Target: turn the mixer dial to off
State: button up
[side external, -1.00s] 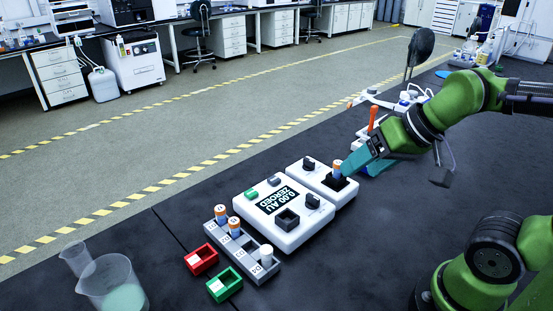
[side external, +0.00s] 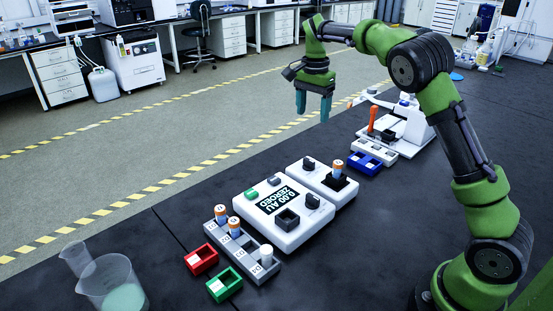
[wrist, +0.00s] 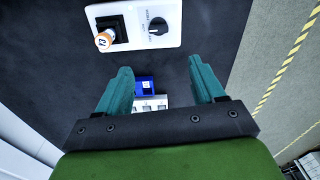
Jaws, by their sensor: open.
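The mixer (side external: 325,182) is a small white box on the black bench. Its black dial (side external: 309,163) stands at its far left end, and a vial with an orange cap (side external: 338,167) stands upright in its dark well. In the wrist view the dial (wrist: 158,27) and the vial (wrist: 103,40) show near the top. Small print surrounds the dial, too small to read surely. My gripper (side external: 313,116) is open and empty, with teal fingers pointing down, raised above and apart from the mixer. Its fingers also frame the lower wrist view (wrist: 160,75).
A larger white reader (side external: 290,218) showing "0.00 AU ZEROED" adjoins the mixer. A grey vial rack (side external: 262,272), red tray (side external: 201,259), green tray (side external: 224,284) and beakers (side external: 113,285) lie nearer. A blue tray (side external: 365,164) and white apparatus (side external: 412,125) stand beyond the mixer.

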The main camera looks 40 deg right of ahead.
aim_at(308, 161)
jog(key=shift+m, duration=0.7)
jog(key=f, duration=1)
jog(key=a+f, duration=0.1)
jog(key=f, duration=0.4)
jog(key=shift+f, duration=0.2)
jog(key=c, duration=1.1)
jog(key=shift+o, duration=0.2)
